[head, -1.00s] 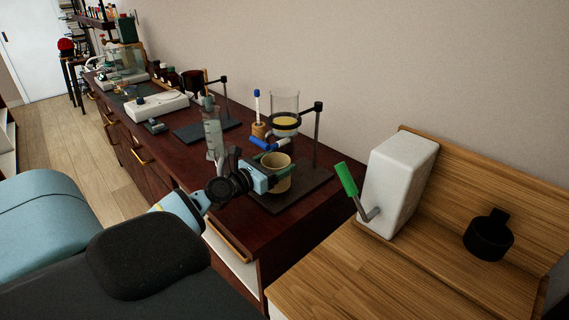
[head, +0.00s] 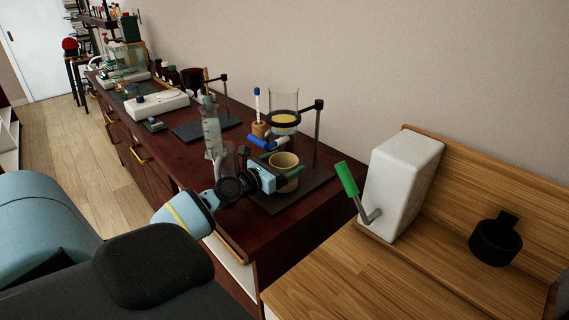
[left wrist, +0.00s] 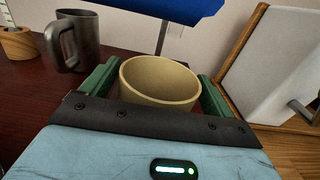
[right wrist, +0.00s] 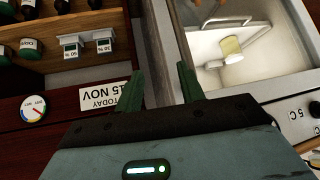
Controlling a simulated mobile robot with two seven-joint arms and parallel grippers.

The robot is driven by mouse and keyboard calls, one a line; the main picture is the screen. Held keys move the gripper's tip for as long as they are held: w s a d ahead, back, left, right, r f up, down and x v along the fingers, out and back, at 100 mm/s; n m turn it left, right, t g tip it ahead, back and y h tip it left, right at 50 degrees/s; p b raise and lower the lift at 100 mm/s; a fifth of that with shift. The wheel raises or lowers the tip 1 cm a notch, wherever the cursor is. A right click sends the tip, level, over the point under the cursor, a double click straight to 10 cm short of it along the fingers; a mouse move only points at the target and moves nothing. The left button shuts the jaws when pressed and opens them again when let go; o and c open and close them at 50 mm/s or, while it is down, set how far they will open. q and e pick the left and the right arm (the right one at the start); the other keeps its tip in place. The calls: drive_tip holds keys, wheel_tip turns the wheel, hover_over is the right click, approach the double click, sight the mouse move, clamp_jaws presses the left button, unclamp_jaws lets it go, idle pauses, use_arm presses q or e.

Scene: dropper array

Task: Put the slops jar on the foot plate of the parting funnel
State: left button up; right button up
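The slops jar, a beige cup (head: 284,162), is between the fingers of my left gripper (head: 284,174). In the left wrist view the jar (left wrist: 160,82) stands upright with its open rim up, and the green fingers (left wrist: 160,95) press against its two sides. The parting funnel (head: 284,112), a glass vessel with yellowish liquid and a blue tap, hangs on a stand above. Its dark foot plate (head: 318,180) lies beneath the jar; I cannot tell whether the jar touches it. My right gripper (right wrist: 158,90) is open and empty.
A grey metal mug (left wrist: 72,42) stands left of the jar. A white dispenser (head: 402,185) with a green handle stands to the right. In the right wrist view there are an open white basin (right wrist: 265,60) and a bottle shelf (right wrist: 75,62).

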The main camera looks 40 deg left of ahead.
use_arm(q)
drive_tip(key=shift+o, duration=0.9)
drive_tip(key=shift+r, duration=0.3)
drive_tip(key=shift+s+f, duration=0.15)
drive_tip(key=shift+s, duration=0.45)
drive_tip(key=s, duration=0.6)
drive_tip(key=s+a, duration=0.1)
drive_tip(key=s, duration=0.2)
drive_tip(key=shift+f, duration=0.1)
drive_tip(key=shift+s, duration=0.9)
